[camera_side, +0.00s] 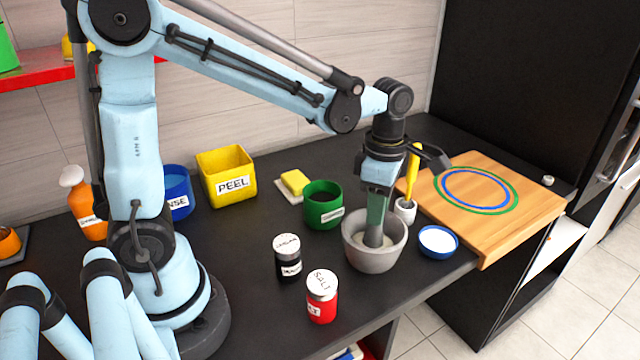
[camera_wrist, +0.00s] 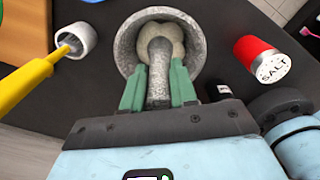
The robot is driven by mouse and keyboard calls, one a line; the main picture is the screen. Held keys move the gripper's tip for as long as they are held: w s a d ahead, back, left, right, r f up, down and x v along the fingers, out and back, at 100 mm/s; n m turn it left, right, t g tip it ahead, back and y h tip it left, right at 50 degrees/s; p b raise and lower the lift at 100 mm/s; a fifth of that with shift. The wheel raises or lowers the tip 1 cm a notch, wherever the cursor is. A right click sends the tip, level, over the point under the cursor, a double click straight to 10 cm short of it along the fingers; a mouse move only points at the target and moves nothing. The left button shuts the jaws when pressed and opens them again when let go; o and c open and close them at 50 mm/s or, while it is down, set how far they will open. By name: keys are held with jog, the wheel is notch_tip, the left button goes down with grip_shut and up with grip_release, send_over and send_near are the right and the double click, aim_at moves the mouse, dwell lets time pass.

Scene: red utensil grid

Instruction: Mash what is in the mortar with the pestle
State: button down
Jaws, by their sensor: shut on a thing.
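The grey stone mortar (camera_side: 361,253) stands upright on the black counter near its front edge. It also shows in the wrist view (camera_wrist: 127,52), with a pale lump (camera_wrist: 170,32) inside it. The grey pestle (camera_wrist: 158,75) points down into the mortar, its rounded end against or over the pale lump; I cannot tell if they touch. My gripper (camera_wrist: 157,90) has green fingers shut on the pestle's handle from both sides, just above the mortar. In the side view the gripper (camera_side: 377,210) is over the mortar's opening and hides most of the pestle.
A blue bowl of white stuff (camera_side: 438,242) sits close right of the mortar. A white cup with a yellow brush (camera_side: 405,210) stands behind it. The red salt jar (camera_side: 321,298), a black-labelled jar (camera_side: 288,262) and a green pot (camera_side: 322,205) are at left. A wooden board (camera_side: 520,215) lies right.

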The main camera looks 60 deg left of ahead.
dwell(0.9)
jog(key=shift+r, duration=1.85)
jog(key=shift+r, duration=2.7)
